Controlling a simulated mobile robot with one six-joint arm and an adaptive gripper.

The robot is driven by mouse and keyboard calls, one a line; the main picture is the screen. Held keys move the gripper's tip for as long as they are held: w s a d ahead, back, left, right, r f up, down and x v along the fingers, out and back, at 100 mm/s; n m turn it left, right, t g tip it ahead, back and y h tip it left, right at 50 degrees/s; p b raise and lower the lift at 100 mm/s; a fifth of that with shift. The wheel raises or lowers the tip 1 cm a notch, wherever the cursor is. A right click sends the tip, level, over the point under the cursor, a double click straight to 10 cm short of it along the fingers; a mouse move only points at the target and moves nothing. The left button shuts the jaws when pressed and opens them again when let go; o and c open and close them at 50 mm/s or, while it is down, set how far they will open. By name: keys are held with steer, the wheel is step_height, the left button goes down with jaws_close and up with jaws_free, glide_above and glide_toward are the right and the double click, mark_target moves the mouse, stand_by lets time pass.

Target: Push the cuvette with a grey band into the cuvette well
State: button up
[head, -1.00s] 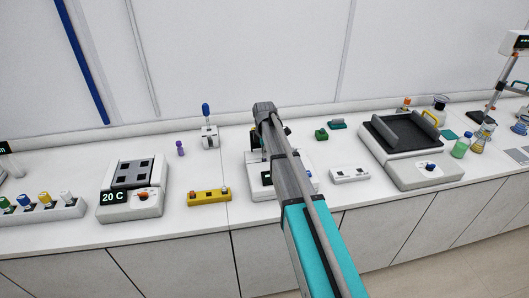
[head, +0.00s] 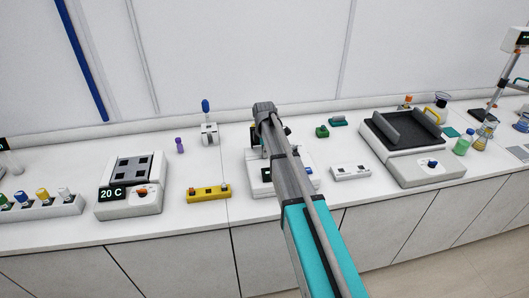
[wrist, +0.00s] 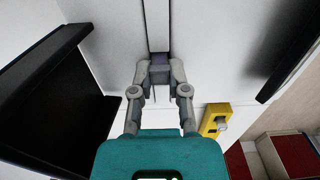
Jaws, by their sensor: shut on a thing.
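In the wrist view my gripper (wrist: 159,76) is shut, with its fingertips on a small greyish piece (wrist: 160,60), which I take to be the cuvette. Its grey band cannot be made out clearly. In the head view my arm covers the gripper and the cuvette. A white instrument (head: 258,187) stands behind and under my arm, with dark parts at its back left. The cuvette well cannot be picked out, so I cannot tell whether the cuvette is in it or above it.
A yellow rack (head: 208,194) lies left of the instrument and a white rack (head: 351,173) right of it. A 20 C heater block (head: 131,205) stands further left. A large dark-topped device (head: 425,173) stands right. Large dark panels flank the gripper in the wrist view.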

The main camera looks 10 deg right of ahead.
steer(key=shift+f+b, duration=0.3)
steer(key=shift+f, duration=0.05)
steer(key=o, duration=0.8)
steer(key=shift+r, duration=0.15)
step_height(320, 180, up, 9)
steer(key=p, duration=0.9)
stand_by(0.8)
steer(key=s+m, duration=0.2)
steer(key=s, duration=0.2)
steer(key=s+f+m+b, duration=0.1)
steer(key=s+m, duration=0.2)
steer(key=s, duration=0.2)
steer(key=s+f+m+b, duration=0.1)
steer(key=s+m, duration=0.2)
steer(key=s, duration=0.2)
steer(key=shift+s+d+f, duration=0.15)
steer(key=shift+s+d, duration=0.1)
steer(key=shift+d, duration=0.05)
steer(key=shift+s+d+f+m+b, duration=0.1)
steer(key=shift+s+f+m+b, duration=0.2)
steer(key=shift+s+m, duration=1.8)
steer(key=shift+s+d+f+m+b, duration=0.1)
steer(key=shift+s+f+m+b, duration=0.2)
steer(key=shift+s+m, duration=1.75)
steer(key=shift+s+f+m+b, duration=0.3)
steer(key=shift+s+m, duration=0.65)
steer(key=shift+s, duration=2.2)
